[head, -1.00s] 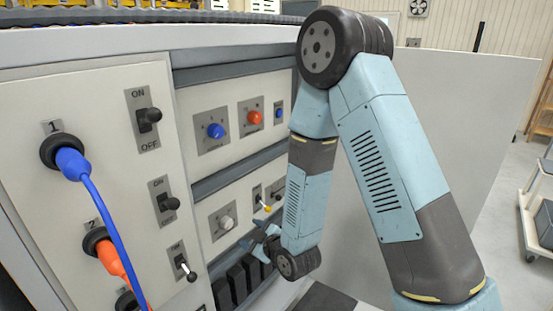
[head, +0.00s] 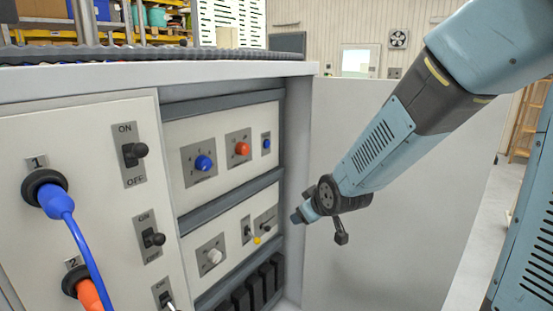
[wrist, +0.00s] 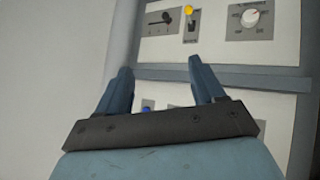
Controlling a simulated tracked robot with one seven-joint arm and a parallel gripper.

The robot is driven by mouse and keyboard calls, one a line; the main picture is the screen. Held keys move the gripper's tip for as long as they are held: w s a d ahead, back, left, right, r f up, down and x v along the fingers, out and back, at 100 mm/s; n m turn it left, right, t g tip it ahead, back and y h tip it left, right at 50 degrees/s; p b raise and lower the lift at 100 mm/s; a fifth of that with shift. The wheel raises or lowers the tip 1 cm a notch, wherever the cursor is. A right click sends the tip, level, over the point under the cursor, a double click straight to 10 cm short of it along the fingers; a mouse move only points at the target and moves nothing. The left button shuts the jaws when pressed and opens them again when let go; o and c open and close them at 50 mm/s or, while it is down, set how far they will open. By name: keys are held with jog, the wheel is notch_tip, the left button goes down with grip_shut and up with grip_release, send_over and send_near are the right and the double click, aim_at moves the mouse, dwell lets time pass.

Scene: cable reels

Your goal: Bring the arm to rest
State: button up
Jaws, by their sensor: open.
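My arm (head: 385,140) reaches in from the upper right of the head view and slopes down to the left. My gripper (head: 299,216) is at its end, in front of the cabinet's right edge, apart from the controls as far as I can tell. In the wrist view my gripper (wrist: 160,66) has its two blue fingers spread with nothing held between them. Beyond the fingers are a yellow-tipped toggle (wrist: 189,12), a slider (wrist: 164,17) and a white knob (wrist: 250,17). A blue button (wrist: 147,109) shows partly behind the gripper's mount.
The cabinet's left panel carries switches (head: 134,152), a blue plug (head: 55,202) with its cable and an orange plug (head: 90,294). A blue knob (head: 203,163) and a red knob (head: 242,148) sit on the upper right panel. A plain grey wall panel (head: 390,240) stands behind my arm.

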jog(key=s+d+r+m+g+h, duration=0.1)
jog(key=s+d+r+m, duration=0.1)
jog(key=s+d+r, duration=0.2)
jog(key=s+d+r+m+g+h, duration=0.1)
jog(key=s+d+r+m, duration=0.2)
jog(key=s+d, duration=0.3)
jog(key=s+d+r+m+g+h, duration=0.1)
jog(key=s+d+r+m, duration=0.2)
jog(key=s, duration=0.9)
notch_tip(320, 180, up, 3)
jog(key=shift+d+g, duration=0.3)
jog(key=shift+d, duration=0.85)
